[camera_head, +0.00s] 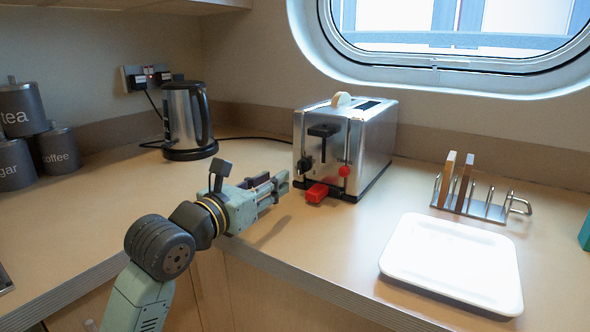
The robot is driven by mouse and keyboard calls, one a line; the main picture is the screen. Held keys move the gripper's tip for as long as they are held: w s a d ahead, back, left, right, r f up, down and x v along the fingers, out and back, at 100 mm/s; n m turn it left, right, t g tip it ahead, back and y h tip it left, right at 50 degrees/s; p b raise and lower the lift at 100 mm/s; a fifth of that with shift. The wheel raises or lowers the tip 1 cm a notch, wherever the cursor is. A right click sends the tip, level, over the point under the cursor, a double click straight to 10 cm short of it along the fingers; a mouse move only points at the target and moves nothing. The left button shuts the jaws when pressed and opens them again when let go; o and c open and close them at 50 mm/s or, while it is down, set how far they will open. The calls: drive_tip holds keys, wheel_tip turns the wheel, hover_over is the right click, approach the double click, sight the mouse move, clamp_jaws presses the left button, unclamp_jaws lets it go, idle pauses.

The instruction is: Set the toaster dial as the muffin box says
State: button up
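The front has a black lever (323,130), a dark round knob (305,163) at lower left, a small red knob (344,171) at right and a red block-like part (317,192) low down. I cannot read any dial marks. A pale round piece (341,99) sticks up from the toaster's top. My gripper (284,184) is just left of the toaster front, apparently clear of it; its finger gap is too small to judge. No muffin box is recognisable; a teal object (585,232) is cut off at the right edge.
A kettle (187,120) stands left of the toaster, with sockets (147,77) behind it. Dark canisters (22,110) stand far left. A toast rack (480,202) holding two brown slices and an empty white tray (452,262) are on the right. The counter's front edge runs below my gripper.

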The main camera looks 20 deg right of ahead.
sight(299, 164)
drive_tip(key=p+x, duration=0.2)
drive_tip(key=x, duration=0.7)
drive_tip(key=shift+w+d+r, duration=0.1)
drive_tip(key=shift+d, duration=0.1)
clamp_jaws()
